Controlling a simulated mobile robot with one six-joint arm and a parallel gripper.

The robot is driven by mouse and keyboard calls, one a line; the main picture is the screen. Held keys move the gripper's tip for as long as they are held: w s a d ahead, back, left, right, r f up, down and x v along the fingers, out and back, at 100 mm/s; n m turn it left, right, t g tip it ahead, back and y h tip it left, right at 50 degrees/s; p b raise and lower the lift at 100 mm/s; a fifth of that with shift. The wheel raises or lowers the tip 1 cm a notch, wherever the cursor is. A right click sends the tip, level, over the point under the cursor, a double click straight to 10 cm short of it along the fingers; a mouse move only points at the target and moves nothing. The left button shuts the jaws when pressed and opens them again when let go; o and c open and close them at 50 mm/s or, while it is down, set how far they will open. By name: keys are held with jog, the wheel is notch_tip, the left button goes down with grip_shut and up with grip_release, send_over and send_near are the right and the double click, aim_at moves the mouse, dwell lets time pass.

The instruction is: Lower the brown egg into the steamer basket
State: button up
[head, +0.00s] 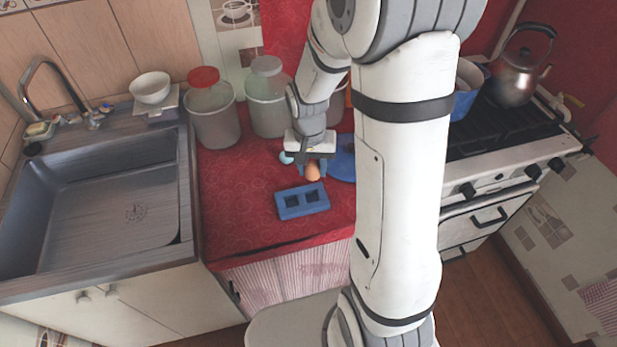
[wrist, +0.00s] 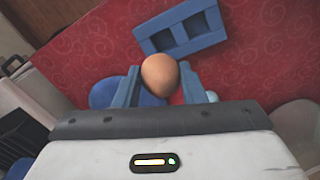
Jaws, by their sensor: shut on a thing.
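My gripper (head: 313,170) is shut on the brown egg (head: 313,173), over the red counter. In the wrist view the egg (wrist: 159,74) sits between the two blue fingertips (wrist: 160,84), its upper part clear of them. A blue pot (head: 464,104) stands on the stove at the right, partly behind my arm, with something pale in its top. I cannot tell whether that is the steamer basket; no basket shows clearly elsewhere.
A blue holder with two square hollows (head: 302,201) lies just in front of the egg. A flat blue round thing (head: 342,162) is right of the gripper, and a light blue thing (head: 286,157) left. Jars (head: 214,118) stand behind. A kettle (head: 516,77) is on the stove.

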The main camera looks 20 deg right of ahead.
jog(key=w+d+r+p, duration=0.5)
jog(key=d, duration=0.9)
jog(key=w+d+r+p, duration=0.5)
jog(key=w+d, duration=0.1)
jog(key=d, duration=0.8)
jog(key=w+d+r+p, duration=0.4)
jog(key=w+d+r, duration=0.1)
jog(key=d, duration=0.9)
jog(key=shift+w+d+p, duration=0.35)
jog(key=shift+w+p, duration=0.05)
jog(key=shift+w, duration=0.05)
jog(key=shift+f, duration=0.1)
jog(key=shift+f+b, duration=1.9)
jog(key=shift+f, duration=1.1)
jog(key=shift+f, duration=0.15)
jog(key=o, duration=0.7)
